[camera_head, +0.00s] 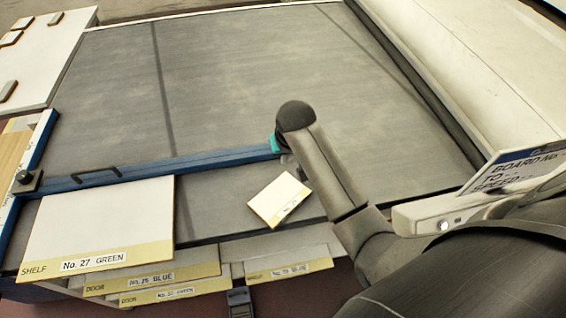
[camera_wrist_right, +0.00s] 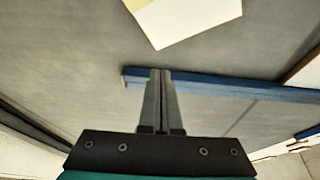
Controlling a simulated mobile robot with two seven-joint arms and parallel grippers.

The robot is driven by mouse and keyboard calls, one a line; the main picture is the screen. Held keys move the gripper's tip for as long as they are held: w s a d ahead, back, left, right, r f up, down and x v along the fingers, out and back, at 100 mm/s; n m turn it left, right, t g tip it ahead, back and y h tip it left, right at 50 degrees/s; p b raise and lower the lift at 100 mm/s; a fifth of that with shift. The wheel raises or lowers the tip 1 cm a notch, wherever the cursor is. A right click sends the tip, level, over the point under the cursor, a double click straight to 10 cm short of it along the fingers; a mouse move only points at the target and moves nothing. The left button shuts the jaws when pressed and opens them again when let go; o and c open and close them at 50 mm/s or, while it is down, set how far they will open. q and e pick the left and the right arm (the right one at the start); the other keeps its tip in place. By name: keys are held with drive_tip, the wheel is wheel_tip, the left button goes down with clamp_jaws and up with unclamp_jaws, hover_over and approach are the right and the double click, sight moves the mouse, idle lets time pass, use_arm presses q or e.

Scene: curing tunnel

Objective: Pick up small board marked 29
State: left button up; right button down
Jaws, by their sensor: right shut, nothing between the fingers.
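A small cream board (camera_head: 278,199) with a tan strip and a white label lies tilted on the grey belt, right of the large board. Its label is too small to read, so I cannot confirm the number 29. The right wrist view shows part of this board (camera_wrist_right: 190,16) at the top edge, beyond the fingertips. My right gripper (camera_head: 287,158) is just above and behind the small board in the head view, mostly hidden by my arm. In the wrist view its fingers (camera_wrist_right: 161,74) are together and empty, overlapping the blue bar near its end. My left gripper is out of view.
A blue bar (camera_head: 200,162) with a black handle crosses the belt (camera_head: 230,75). A large board marked No. 27 GREEN (camera_head: 98,222) lies at left. Several labelled boards (camera_head: 160,276) are at the front edge. A sign (camera_head: 515,168) stands at right. The far belt is clear.

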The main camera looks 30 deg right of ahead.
drive_tip(key=shift+w+b+x, duration=0.15)
drive_tip(key=shift+b+x, duration=0.45)
drive_tip(key=shift+x, duration=1.85)
drive_tip(key=shift+w+b+x, duration=0.2)
drive_tip(key=shift+b+x, duration=0.4)
drive_tip(key=shift+x, duration=1.8)
drive_tip(key=shift+r, duration=0.1)
